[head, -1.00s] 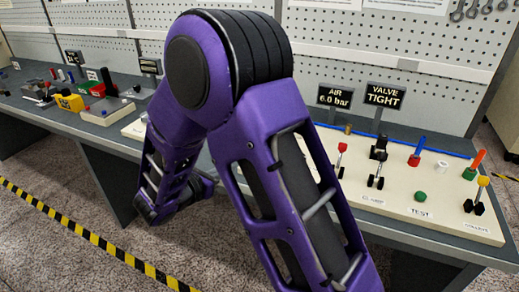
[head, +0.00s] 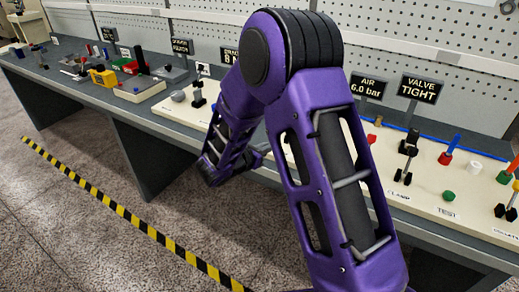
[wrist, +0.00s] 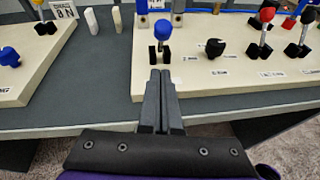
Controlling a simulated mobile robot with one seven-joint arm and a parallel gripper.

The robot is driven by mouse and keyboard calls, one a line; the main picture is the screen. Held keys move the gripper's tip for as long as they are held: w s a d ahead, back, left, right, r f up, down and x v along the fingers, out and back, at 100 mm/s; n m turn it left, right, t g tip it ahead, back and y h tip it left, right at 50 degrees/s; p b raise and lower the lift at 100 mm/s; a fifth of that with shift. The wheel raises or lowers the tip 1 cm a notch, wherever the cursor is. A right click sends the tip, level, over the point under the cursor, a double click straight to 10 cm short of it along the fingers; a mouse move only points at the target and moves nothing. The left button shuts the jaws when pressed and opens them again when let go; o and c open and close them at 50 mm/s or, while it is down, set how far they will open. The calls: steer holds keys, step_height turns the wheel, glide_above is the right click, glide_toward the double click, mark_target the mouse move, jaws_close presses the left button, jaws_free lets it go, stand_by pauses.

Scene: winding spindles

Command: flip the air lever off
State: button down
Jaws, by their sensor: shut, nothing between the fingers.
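In the wrist view my gripper (wrist: 161,73) is shut and empty, its fingertips at the front edge of a cream panel (wrist: 200,82). Just beyond the tips stands a lever with a blue knob (wrist: 163,30) on a black base; a small gap seems to lie between them. The panel labels are too blurred to tell which lever is the air one.
A second cream panel (wrist: 30,75) lies to the left in the wrist view, with white and cream pegs (wrist: 91,20) between the panels. In the head view a VALVE TIGHT sign (head: 420,88) and a black-knobbed lever (head: 408,150) stand right of my arm. A pegboard rises behind the bench.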

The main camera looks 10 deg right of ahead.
steer(key=w+d, duration=0.1)
steer(key=w+d+r, duration=0.1)
steer(key=w+d, duration=0.1)
steer(key=shift+w+d+r+p, duration=0.15)
steer(key=shift+w+d+p, duration=0.1)
steer(key=shift+p, duration=0.05)
steer(key=shift+r, duration=0.15)
